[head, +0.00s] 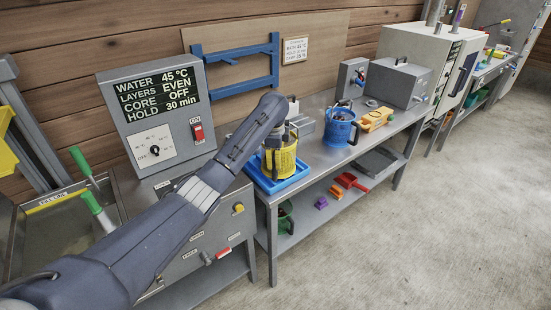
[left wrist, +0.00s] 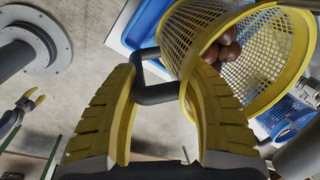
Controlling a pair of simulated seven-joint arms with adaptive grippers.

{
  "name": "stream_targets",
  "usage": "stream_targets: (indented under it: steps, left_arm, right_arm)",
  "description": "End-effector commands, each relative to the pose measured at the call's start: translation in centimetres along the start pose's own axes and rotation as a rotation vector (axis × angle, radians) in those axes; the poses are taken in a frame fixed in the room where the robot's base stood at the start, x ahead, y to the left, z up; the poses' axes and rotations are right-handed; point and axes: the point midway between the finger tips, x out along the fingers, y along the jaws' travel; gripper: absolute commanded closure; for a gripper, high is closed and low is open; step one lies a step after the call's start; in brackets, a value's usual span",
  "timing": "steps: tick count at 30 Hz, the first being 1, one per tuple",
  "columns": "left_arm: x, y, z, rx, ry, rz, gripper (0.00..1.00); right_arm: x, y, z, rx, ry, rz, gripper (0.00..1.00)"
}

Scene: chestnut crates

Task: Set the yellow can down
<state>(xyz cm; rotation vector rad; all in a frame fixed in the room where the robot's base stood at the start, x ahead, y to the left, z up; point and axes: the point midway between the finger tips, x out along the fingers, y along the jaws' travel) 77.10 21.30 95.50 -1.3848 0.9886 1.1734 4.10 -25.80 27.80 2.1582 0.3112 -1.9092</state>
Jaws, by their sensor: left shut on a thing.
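The yellow can (head: 284,160) is a mesh basket with a dark side handle, over the blue tray (head: 273,189) on the bench in the head view. I cannot tell whether its base touches the tray. In the left wrist view the yellow can (left wrist: 196,50) shows its open rim and a few brown chestnuts (left wrist: 222,48) inside. My left gripper (left wrist: 165,85) has its yellow-padded fingers shut around the dark handle (left wrist: 156,93). In the head view my left arm hides part of the can. My right gripper (left wrist: 30,103) shows small at the left, fingers apart and empty.
A grey control box (head: 155,110) is at the left. The lower shelf (head: 320,208) holds red and purple items. Bench room beside the tray is narrow.

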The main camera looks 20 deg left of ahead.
Motion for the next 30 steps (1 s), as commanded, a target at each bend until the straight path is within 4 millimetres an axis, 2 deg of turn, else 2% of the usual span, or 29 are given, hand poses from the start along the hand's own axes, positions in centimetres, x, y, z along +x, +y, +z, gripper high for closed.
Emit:
stream_targets:
  steps: [11, 12, 18, 26, 30]
  left_arm:
    - [0.0, -0.1, 0.0, 0.0, 0.001, -0.004, 1.0]
    - [0.2, 0.0, 0.0, 0.0, 0.0, 0.0, 0.53]
    - [0.2, 0.0, 0.0, 0.0, 0.0, 0.0, 0.31]
    - [0.1, 0.0, 0.0, 0.0, 0.0, -0.001, 0.31]
    - [-0.9, -0.1, 0.0, 0.001, 0.001, -0.002, 0.31]
  right_arm:
    - [0.0, 0.0, 0.0, 0.0, 0.0, 0.0, 0.56]
    - [0.0, 0.0, 0.0, 0.0, 0.0, 0.0, 0.56]
    - [0.0, 0.0, 0.0, 0.0, 0.0, 0.0, 0.56]
    - [0.0, 0.0, 0.0, 0.0, 0.0, 0.0, 0.56]
    - [0.0, -0.1, 0.0, 0.0, 0.0, -0.001, 0.56]
